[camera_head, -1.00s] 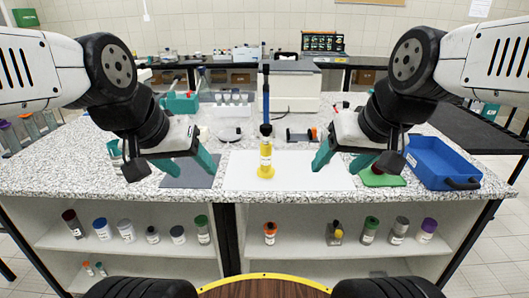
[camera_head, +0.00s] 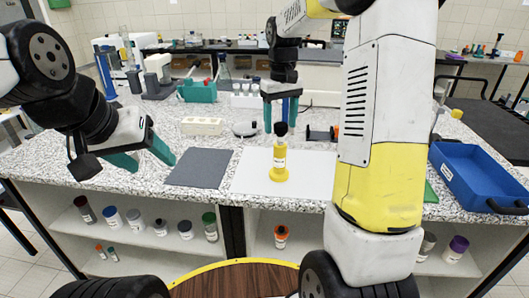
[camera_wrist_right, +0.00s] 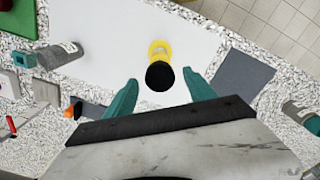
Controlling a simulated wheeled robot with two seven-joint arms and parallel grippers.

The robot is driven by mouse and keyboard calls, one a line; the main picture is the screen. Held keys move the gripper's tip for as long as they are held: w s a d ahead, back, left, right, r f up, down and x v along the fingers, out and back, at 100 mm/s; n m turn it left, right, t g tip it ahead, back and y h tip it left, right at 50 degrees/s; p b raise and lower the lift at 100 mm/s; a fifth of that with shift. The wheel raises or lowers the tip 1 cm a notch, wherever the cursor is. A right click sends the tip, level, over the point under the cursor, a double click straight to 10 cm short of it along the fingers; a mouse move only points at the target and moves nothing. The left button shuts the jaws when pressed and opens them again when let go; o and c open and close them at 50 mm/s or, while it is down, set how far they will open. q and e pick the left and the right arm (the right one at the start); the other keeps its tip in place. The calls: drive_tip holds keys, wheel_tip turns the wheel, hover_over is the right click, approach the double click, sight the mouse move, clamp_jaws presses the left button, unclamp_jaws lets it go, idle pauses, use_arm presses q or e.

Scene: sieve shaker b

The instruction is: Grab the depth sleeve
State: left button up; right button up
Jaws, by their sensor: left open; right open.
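A yellow-footed upright piece with a pale labelled body and a black top (camera_head: 281,162) stands on the white mat (camera_head: 310,178); I cannot tell for sure that it is the depth sleeve. In the right wrist view its black top (camera_wrist_right: 159,76) lies between and just beyond my open fingertips, with the yellow foot past it. My right gripper (camera_head: 281,118) points down, open and empty, just behind the piece in the head view; it also shows in the right wrist view (camera_wrist_right: 161,88). My left gripper (camera_head: 148,160) is open and empty left of the grey mat.
The grey mat (camera_head: 199,168) lies left of the white one. A dark cradle with an orange end (camera_head: 322,134), a white block (camera_head: 202,126) and a teal rack (camera_head: 197,91) stand behind. A blue tray (camera_head: 476,176) is at right. My right arm hides part of the counter.

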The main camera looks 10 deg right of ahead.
sight(280, 143)
drive_tip(key=f, duration=0.7)
drive_tip(key=shift+s+f, duration=0.25)
drive_tip(key=shift+f, duration=0.05)
clamp_jaws()
